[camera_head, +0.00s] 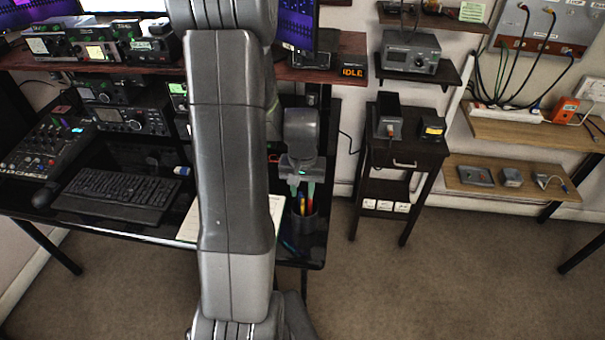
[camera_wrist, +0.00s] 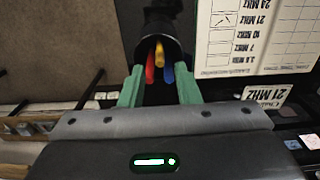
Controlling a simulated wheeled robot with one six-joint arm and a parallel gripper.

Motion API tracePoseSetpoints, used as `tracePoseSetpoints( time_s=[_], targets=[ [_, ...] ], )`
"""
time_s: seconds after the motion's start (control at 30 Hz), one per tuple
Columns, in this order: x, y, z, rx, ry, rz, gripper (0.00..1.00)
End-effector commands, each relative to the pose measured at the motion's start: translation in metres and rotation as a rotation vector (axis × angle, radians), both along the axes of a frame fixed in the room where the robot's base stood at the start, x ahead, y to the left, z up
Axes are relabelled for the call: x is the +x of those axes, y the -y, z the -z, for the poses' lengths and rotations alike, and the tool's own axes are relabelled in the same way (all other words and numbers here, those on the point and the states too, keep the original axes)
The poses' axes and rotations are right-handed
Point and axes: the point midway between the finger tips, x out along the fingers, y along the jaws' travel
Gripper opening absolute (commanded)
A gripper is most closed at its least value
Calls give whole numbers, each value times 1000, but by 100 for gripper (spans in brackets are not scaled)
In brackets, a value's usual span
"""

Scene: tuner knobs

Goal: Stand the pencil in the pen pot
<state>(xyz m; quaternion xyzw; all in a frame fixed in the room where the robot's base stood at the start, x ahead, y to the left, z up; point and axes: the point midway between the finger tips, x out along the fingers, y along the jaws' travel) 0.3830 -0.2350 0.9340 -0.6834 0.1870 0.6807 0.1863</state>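The pen pot (camera_wrist: 158,22) is a dark round cup at the top middle of the wrist view. In the head view the pot (camera_head: 303,222) stands on the desk's right end. A yellow stick (camera_wrist: 160,54), likely the pencil, stands in it between a red one (camera_wrist: 149,70) and a blue one (camera_wrist: 169,73). My gripper (camera_wrist: 160,86) has green fingers spread apart, with the stick ends showing between them. It also shows in the head view (camera_head: 301,190), just above the pot. I see nothing pinched in the fingers.
A white printed sheet (camera_wrist: 243,38) lies beside the pot. A small blue item (camera_head: 288,246) lies on the desk near the pot. A keyboard (camera_head: 118,189) is to the left and a small dark side table (camera_head: 405,155) to the right. My arm hides part of the desk.

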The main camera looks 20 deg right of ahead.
Motion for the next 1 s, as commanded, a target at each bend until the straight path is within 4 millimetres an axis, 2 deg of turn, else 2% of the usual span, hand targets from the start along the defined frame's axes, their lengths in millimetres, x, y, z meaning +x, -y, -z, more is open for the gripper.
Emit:
tracePoseSetpoints(
  time_s=[0.2, 0.4, 0.57, 1.0],
  targets=[
    [0, 0, -38, -2, 3, 0, 30],
    [0, 0, -60, -1, 2, 0, 30],
    [0, 0, -66, 0, 0, 0, 30],
    [0, 0, -66, 1, -1, 0, 30]
  ],
)
